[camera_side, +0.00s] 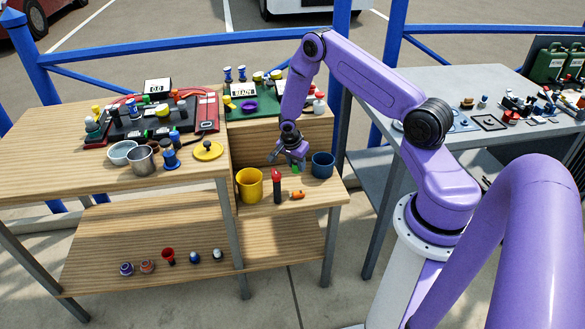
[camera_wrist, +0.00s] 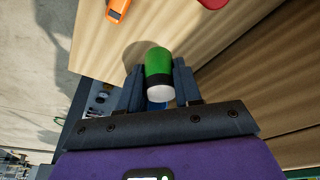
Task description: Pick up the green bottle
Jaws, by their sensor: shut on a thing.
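The green bottle (camera_wrist: 158,62) shows in the wrist view as a green body with a black band and a white end. My gripper (camera_wrist: 159,85) is shut on it, with one dark finger on each side. In the side view my gripper (camera_side: 292,158) is low over the right-hand lower shelf, between the yellow mug and the blue cup. Only a small green part of the bottle (camera_side: 296,168) shows there. I cannot tell whether the bottle touches the shelf.
On the same shelf stand a yellow mug (camera_side: 250,186), a dark bottle with a red top (camera_side: 277,187), an orange object (camera_side: 297,195) and a blue cup (camera_side: 322,165). A metal pot (camera_side: 140,160) and a yellow plate (camera_side: 208,151) stand on the higher table at left.

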